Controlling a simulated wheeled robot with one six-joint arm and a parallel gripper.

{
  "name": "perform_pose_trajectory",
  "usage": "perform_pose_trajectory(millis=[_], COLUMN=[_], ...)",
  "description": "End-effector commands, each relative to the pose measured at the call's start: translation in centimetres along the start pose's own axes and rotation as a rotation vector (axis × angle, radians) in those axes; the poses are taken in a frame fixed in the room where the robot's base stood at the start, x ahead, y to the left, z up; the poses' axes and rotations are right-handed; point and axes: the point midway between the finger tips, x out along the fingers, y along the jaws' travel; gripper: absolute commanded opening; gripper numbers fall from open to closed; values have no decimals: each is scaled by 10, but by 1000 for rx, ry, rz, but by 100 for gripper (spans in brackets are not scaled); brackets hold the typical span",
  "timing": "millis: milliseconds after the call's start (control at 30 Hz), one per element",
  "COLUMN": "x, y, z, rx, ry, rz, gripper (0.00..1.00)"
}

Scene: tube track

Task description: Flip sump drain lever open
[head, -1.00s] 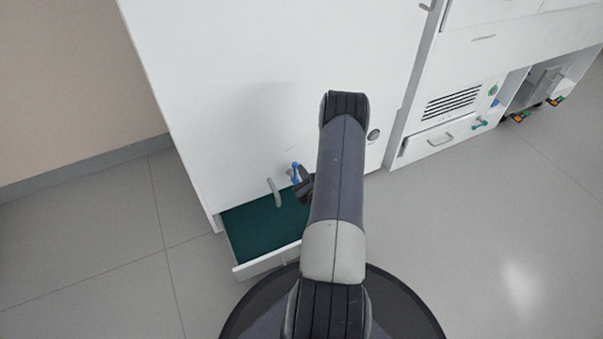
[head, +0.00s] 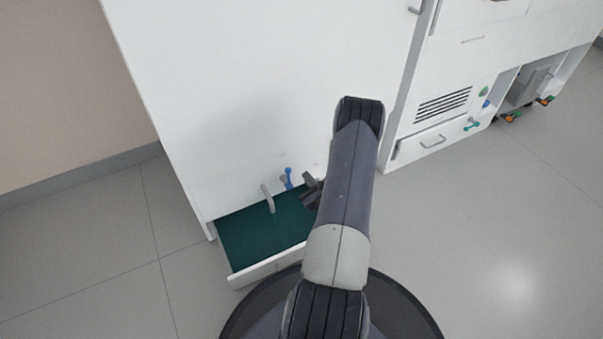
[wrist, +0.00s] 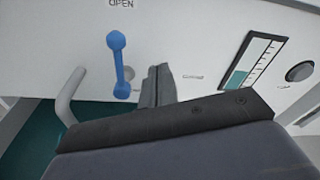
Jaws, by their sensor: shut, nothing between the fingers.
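The blue lever (head: 288,178) is on the white cabinet front, just above the open drawer. In the wrist view the blue lever (wrist: 119,66) stands nearly upright, its upper knob just under a label reading OPEN (wrist: 121,4). My gripper (head: 308,190) is just right of the lever in the head view. In the wrist view my gripper (wrist: 158,84) is shut and empty, with its fingers apart from the lever on its right side. My arm hides part of the cabinet in the head view.
A grey curved spout (head: 268,198) sticks out left of the lever, above a green-lined open drawer (head: 262,238). A gauge with a green band (wrist: 252,62) and a round dark knob (wrist: 300,72) are at right in the wrist view. Open floor lies right.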

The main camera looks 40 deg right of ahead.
Motion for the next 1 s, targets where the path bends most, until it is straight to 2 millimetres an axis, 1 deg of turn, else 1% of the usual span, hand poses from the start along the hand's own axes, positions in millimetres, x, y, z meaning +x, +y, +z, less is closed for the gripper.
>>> perform_pose_trajectory(millis=[33,100,200,333,500,1000], x=[-14,-28,-45,-60,-67,-67], y=[-2,0,3,5,7,7], z=[2,0,-1,-3,-5,-5], rx=[4,3,3,1,-1,-1], ry=[5,5,3,1,-1,-1], rz=[-3,-5,-5,-4,-5,-4], gripper=[0,0,0,0,0,0])
